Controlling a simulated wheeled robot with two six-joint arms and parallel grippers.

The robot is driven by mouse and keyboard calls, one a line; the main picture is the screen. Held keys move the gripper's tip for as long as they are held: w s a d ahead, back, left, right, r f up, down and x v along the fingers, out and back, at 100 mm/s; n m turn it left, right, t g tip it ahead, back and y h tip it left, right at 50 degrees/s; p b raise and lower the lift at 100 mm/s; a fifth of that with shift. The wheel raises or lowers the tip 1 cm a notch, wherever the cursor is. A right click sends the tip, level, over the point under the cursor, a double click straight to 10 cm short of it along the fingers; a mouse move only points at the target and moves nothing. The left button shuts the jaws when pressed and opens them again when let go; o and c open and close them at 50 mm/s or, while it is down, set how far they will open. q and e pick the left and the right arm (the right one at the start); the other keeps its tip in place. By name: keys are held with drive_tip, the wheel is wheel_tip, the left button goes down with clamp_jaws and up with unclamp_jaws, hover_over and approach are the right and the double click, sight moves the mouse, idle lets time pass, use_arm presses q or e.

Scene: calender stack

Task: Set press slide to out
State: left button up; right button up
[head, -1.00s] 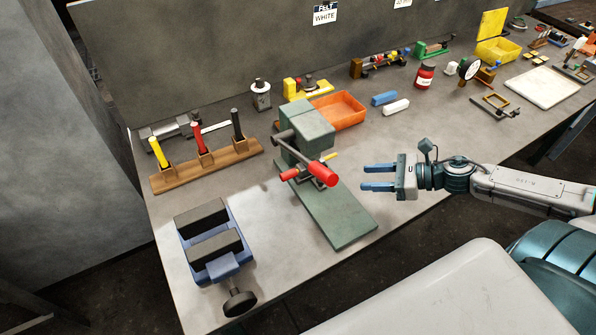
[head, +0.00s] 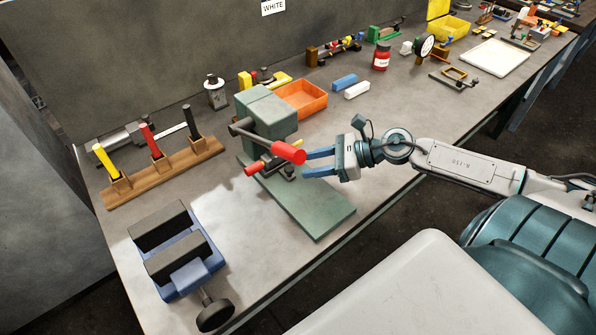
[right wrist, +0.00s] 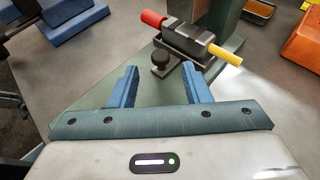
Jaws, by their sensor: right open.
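The green press (head: 262,112) stands on the bench with its flat green base plate (head: 318,205) toward me. A lever with a red grip (head: 288,152) reaches out from its side. Below it is the slide, a dark block with a red end (head: 254,168). In the right wrist view the slide's block (right wrist: 185,42) shows a red end (right wrist: 153,19) at left and a yellow rod (right wrist: 226,56) at right. A black knob (right wrist: 160,59) is in front of it. My right gripper (head: 306,164) is open and empty, its blue fingers pointing at the slide, apart from it. My left gripper is not in view.
A blue vise (head: 190,277) stands at the front left. A wooden rack (head: 165,174) with coloured handles is behind it. An orange tray (head: 302,98) and blue and white bars are behind the press. The bench's front edge runs below my right arm.

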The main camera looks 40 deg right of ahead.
sight(291, 168)
drive_tip(key=shift+w+a+f, duration=0.15)
drive_tip(key=shift+w+a, duration=0.2)
drive_tip(key=shift+x, duration=1)
drive_tip(key=shift+w+a+f, duration=0.15)
drive_tip(key=shift+w+a, duration=0.15)
drive_tip(key=shift+w+a+f, duration=0.1)
drive_tip(key=shift+w+a, duration=0.05)
drive_tip(key=shift+a, duration=0.05)
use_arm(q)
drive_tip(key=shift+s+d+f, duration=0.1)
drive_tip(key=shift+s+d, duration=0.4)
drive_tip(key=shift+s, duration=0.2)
use_arm(e)
clamp_jaws()
